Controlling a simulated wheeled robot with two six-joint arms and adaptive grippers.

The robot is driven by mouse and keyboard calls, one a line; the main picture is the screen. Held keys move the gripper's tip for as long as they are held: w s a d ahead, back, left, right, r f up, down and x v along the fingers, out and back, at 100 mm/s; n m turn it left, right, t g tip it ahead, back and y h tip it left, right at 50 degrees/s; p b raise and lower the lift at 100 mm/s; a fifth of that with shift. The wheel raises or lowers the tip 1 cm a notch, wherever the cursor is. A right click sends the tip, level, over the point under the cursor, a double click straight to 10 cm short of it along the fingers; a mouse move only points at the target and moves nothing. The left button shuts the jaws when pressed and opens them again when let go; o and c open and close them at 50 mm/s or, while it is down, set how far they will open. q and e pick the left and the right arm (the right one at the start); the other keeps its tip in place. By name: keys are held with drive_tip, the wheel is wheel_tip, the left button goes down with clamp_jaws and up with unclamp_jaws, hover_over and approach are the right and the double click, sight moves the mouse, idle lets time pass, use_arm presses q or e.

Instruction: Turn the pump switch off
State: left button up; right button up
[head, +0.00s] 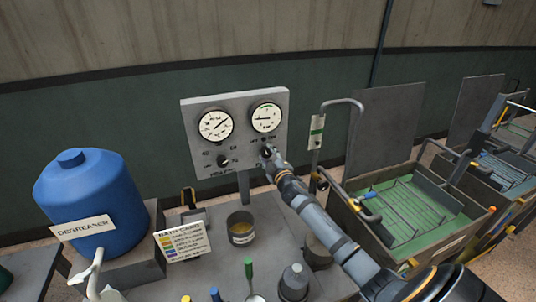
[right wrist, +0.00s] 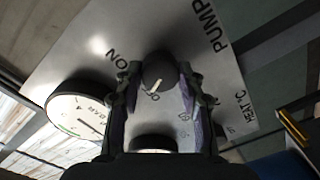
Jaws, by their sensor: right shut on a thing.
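The pump switch is a round black knob (right wrist: 158,72) with a white pointer mark, on a grey control panel (head: 197,150). In the right wrist view the word PUMP is printed beside it and ON is at its upper left. The white mark points down in that view, toward small lettering that I cannot read fully. My right gripper (head: 267,152) is at the panel's lower right, its fingers (right wrist: 157,88) on either side of the knob and shut on it. In the head view the gripper partly hides the switch. My left gripper is not in view.
The panel also carries two round gauges (head: 215,125) and another black knob (head: 223,161). Below stand a blue degreaser drum (head: 88,190), a small cup (head: 241,229) and a label card (head: 183,241). Open tanks with racks (head: 415,212) are at the right.

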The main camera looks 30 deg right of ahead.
drive_tip(key=shift+f+n, duration=0.1)
drive_tip(key=shift+n, duration=0.4)
drive_tip(key=o, duration=1.2)
drive_tip(key=shift+s, duration=0.1)
drive_tip(key=v, duration=1.1)
drive_tip(key=shift+s+a, duration=0.15)
drive_tip(key=shift+s, duration=0.25)
